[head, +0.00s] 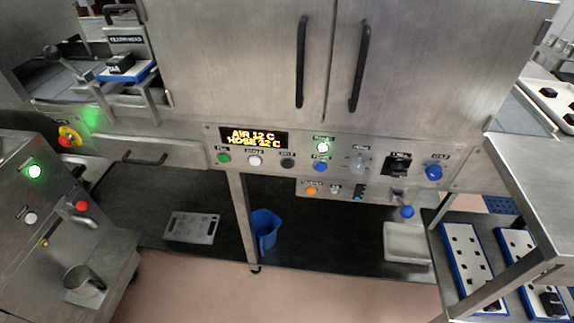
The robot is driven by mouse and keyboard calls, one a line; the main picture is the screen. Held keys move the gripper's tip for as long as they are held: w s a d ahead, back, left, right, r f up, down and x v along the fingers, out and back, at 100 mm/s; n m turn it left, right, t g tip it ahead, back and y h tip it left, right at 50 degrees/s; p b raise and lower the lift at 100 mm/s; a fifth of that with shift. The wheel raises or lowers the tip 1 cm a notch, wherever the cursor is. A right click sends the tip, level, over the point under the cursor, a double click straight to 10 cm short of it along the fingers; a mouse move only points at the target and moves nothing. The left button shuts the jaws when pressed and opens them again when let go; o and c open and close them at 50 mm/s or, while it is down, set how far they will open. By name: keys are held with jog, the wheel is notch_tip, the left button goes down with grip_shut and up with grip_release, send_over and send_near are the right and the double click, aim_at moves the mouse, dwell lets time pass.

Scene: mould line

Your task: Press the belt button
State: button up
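A steel control panel (215,139) runs across the middle of the head view, below two cabinet doors. Its upper row holds a green button (223,158), a white button (255,160), a black button (288,163) and a blue button (320,166). A lit green-white lamp (323,147) is above the blue one. A lower strip holds an orange button (311,190). The machine at left has a lit green button (35,171), a red button (82,206) and a white button (30,218). Labels are too small to read, so I cannot tell which is the belt button. My gripper is not in view.
A red-and-yellow stop button (68,138) is at upper left. A blue jug (265,230) stands under the panel. A steel rack (515,175) with mould trays stands at right. The pink floor in front is clear.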

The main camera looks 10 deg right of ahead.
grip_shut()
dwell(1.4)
